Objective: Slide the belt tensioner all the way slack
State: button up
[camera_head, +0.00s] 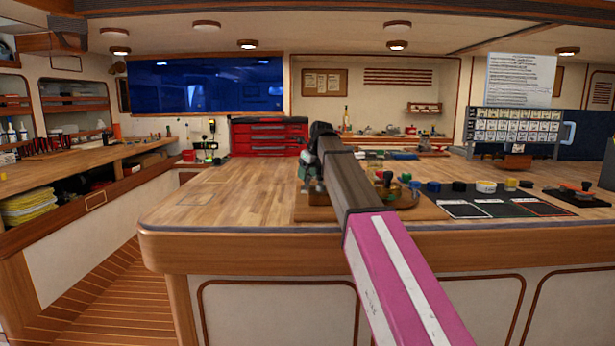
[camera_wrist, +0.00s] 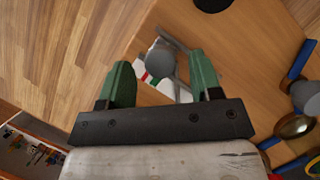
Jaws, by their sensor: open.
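In the wrist view a grey knob (camera_wrist: 161,60) stands on a wooden board (camera_wrist: 225,45), beside a pale strip with red and green marks; it looks like the belt tensioner's slider. My gripper (camera_wrist: 159,58) has its two green fingers apart, one on each side of the knob in the picture. I cannot tell whether either finger touches it. In the head view my gripper (camera_head: 314,165) is over the left end of the board (camera_head: 425,212) on the workbench. My own arm hides the knob and much of the board there.
The wooden workbench (camera_head: 225,195) is clear left of the board. A red tool chest (camera_head: 270,138) stands behind. Knobs and small parts lie to the right, by a black mat (camera_head: 500,207). In the wrist view, a brass disc (camera_wrist: 294,127) and blue pieces lie right of my gripper.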

jog(key=shift+w+a+f, duration=0.15)
jog(key=shift+a+f, duration=0.05)
jog(key=shift+f, duration=0.35)
jog(key=c, duration=0.9)
jog(key=shift+a, duration=0.4)
jog(key=shift+c, duration=0.2)
jog(key=o, duration=0.9)
jog(key=shift+o, duration=0.2)
jog(key=v, duration=1.1)
jog(key=shift+f, duration=0.1)
